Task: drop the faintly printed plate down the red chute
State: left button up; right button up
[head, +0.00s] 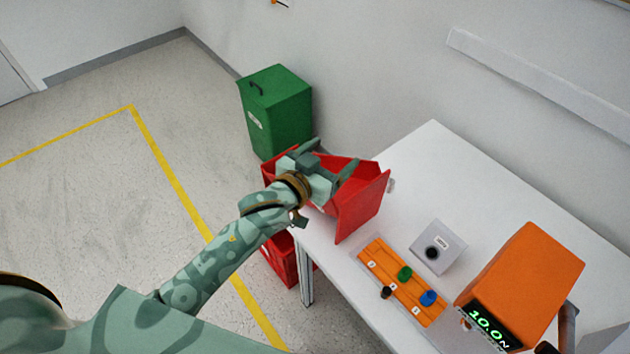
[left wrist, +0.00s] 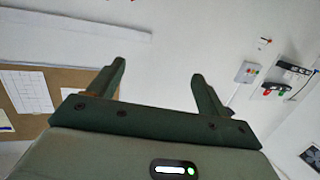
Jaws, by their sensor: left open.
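The red chute (head: 362,208) is an open red trough at the left end of the white table. My left gripper (head: 328,160) is above the chute's open part, fingers apart. In the left wrist view the two fingers (left wrist: 160,78) stand wide apart with nothing between them. I cannot make out the faintly printed plate in either view; the chute's inside is partly hidden by my gripper. A red crate (head: 282,260) stands on the floor below the chute, mostly behind my arm. My right gripper does not show.
On the white table (head: 440,165) are an orange tray (head: 377,262) with green, blue and dark knobs, a grey box (head: 450,240) with a black knob, and an orange device (head: 530,270) reading 10.0. A green bin (head: 280,110) stands behind. The table's back is clear.

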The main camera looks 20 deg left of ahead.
pick_arm(q)
jog(key=p+v, duration=0.1)
jog(key=v, duration=1.3)
jog(key=shift+s, duration=0.1)
jog(key=s+a+f+g+y, duration=0.1)
jog(key=s+a+f+g, duration=0.15)
jog(key=f, duration=0.85)
jog(key=s+a+f+m+g+y, duration=0.1)
jog(key=s+a+f+g+y, duration=0.15)
jog(key=f, duration=0.85)
jog(key=s+a+f+g, duration=0.2)
jog(key=s+f, duration=0.2)
jog(key=f, duration=0.7)
jog(key=s+a+f+g+y+b, duration=0.1)
jog(key=s+f+g, duration=0.2)
jog(key=s+f, duration=0.6)
jog(key=s+a+f+n+g+b, duration=0.1)
jog(key=s+f+g, duration=0.3)
jog(key=s+f, duration=0.6)
jog(key=s+b, duration=0.1)
jog(key=s, duration=0.5)
jog(key=shift+f+g+y, duration=0.15)
jog(key=shift+g+y, duration=0.15)
jog(key=shift+y, duration=0.05)
